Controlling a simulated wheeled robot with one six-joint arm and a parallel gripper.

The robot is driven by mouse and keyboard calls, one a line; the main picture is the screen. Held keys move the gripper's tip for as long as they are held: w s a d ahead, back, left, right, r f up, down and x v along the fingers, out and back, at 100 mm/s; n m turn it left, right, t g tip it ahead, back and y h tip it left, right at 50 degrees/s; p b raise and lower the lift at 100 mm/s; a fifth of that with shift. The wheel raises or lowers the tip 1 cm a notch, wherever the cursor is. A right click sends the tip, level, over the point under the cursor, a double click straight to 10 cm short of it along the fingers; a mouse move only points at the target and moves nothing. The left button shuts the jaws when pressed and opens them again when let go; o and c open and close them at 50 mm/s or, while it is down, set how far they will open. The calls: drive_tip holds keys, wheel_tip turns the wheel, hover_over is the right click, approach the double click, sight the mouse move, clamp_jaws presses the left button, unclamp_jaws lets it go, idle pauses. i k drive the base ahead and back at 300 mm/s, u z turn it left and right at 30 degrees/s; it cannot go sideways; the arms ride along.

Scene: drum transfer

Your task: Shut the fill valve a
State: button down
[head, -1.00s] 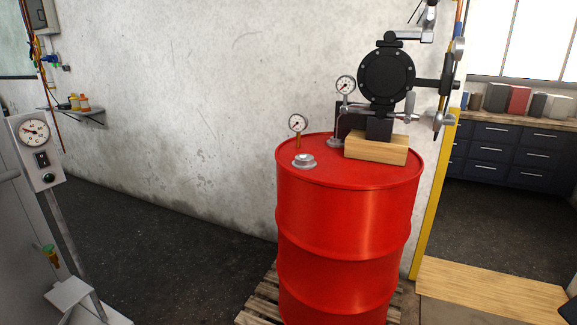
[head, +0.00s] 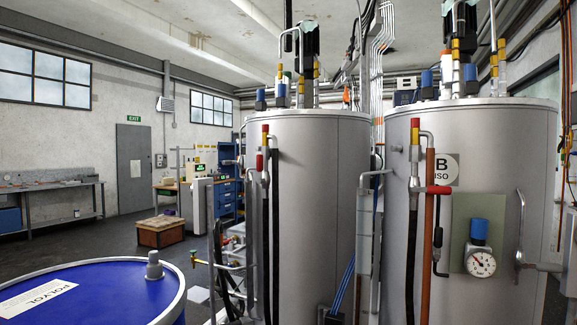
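Two tall grey tanks stand side by side in the head view. The left tank (head: 322,190) shows no readable letter from here. The right tank (head: 480,135) has a plate (head: 442,169) reading "B ISO". Beside the left tank, a pipe carries a small red valve handle (head: 260,162) that looks upright. On the right tank's pipe, a red handle (head: 440,190) lies level. I cannot tell for sure which fitting is fill valve a. My gripper is not in view.
A blue drum (head: 95,290) labelled "POLYOL" stands at the near left. A pressure gauge (head: 481,264) with a blue knob sits on the right tank. Pipes and black hoses crowd the tank fronts. Dark floor is open at the left, before a workbench (head: 50,200).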

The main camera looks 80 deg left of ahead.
sight(260, 157)
drive_tip(key=u, duration=1.35)
drive_tip(key=i, duration=2.05)
drive_tip(key=u, duration=2.15)
drive_tip(key=i, duration=0.75)
drive_tip(key=z, duration=1.05)
